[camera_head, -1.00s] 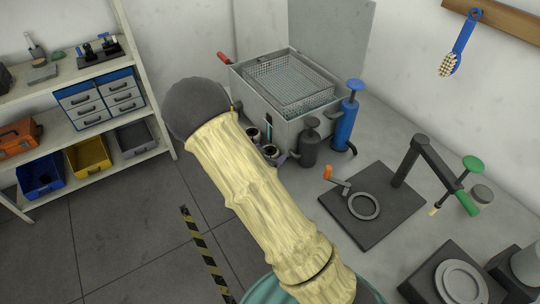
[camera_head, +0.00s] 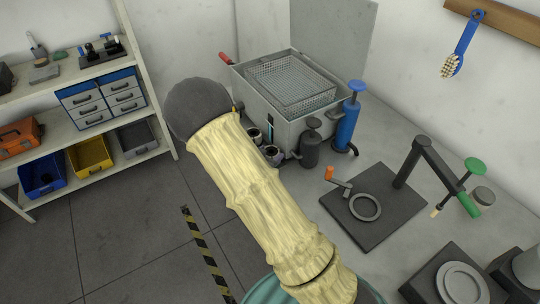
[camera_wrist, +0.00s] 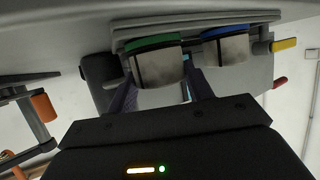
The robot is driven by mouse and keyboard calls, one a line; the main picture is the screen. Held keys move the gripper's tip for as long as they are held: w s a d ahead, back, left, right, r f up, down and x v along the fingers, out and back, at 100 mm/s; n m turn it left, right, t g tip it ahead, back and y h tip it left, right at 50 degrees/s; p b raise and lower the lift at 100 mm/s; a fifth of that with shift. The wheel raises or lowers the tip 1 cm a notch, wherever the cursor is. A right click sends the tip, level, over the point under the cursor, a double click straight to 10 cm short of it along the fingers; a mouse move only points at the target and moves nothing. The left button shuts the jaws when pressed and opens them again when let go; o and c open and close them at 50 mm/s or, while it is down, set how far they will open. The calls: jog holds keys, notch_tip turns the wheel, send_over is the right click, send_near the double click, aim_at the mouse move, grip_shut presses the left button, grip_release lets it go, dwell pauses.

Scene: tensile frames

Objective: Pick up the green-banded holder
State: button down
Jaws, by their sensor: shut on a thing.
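The green-banded holder (camera_wrist: 157,65) is a grey metal cup with a green band at its edge, seen in the wrist view. My gripper (camera_wrist: 163,92) has its dark purple fingers on either side of it and is shut on it. A similar holder with a blue band (camera_wrist: 228,50) is close beside it on the right. In the head view, two small dark-topped cups (camera_head: 272,154) show at the front of the metal bath, but their bands cannot be made out. My arm hides most of my gripper there.
The metal bath (camera_head: 300,120) with a wire basket (camera_head: 290,85) stands behind the cups. A dark pump (camera_head: 310,148) and a blue pump (camera_head: 348,122) stand close to their right. A black plate (camera_head: 385,225) with a ring and crank lies further right. A shelf (camera_head: 150,100) is at left.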

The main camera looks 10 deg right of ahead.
notch_tip(320, 180, up, 28)
jog(key=p, duration=0.3)
dwell(0.9)
